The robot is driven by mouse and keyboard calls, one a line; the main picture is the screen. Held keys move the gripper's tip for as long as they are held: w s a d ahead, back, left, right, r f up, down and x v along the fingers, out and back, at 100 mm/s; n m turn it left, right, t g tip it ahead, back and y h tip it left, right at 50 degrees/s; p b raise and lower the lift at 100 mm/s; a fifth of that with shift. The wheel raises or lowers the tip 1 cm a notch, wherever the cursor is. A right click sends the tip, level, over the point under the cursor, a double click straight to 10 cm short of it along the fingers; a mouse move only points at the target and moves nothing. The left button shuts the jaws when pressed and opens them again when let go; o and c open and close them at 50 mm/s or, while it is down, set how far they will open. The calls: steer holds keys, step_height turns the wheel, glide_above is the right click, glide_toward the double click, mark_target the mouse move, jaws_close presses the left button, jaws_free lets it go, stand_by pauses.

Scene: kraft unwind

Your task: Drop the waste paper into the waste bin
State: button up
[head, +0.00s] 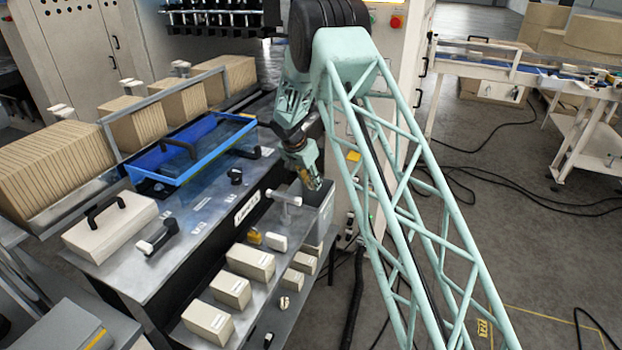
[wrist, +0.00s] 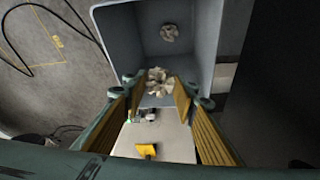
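My gripper (wrist: 158,88) points down over the grey waste bin (wrist: 112,38), its two ribbed tan fingers on either side of a crumpled ball of waste paper (wrist: 158,80). The ball sits right between the fingertips and appears gripped, above the bin's inside. A second crumpled paper (wrist: 169,33) lies deeper inside the bin. In the head view my gripper (head: 314,184) is just above the bin (head: 318,215) at the right end of the bench. The paper cannot be made out in that view.
A lower shelf holds several beige boxes (head: 250,262). Cables lie on the open floor at right.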

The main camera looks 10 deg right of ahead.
steer(key=shift+f, duration=0.2)
steer(key=o, duration=0.7)
steer(key=shift+r, duration=0.1)
steer(key=v, duration=1.1)
steer(key=shift+r, duration=0.35)
steer(key=shift+s+a, duration=0.1)
steer(key=shift+s, duration=0.05)
stand_by(0.6)
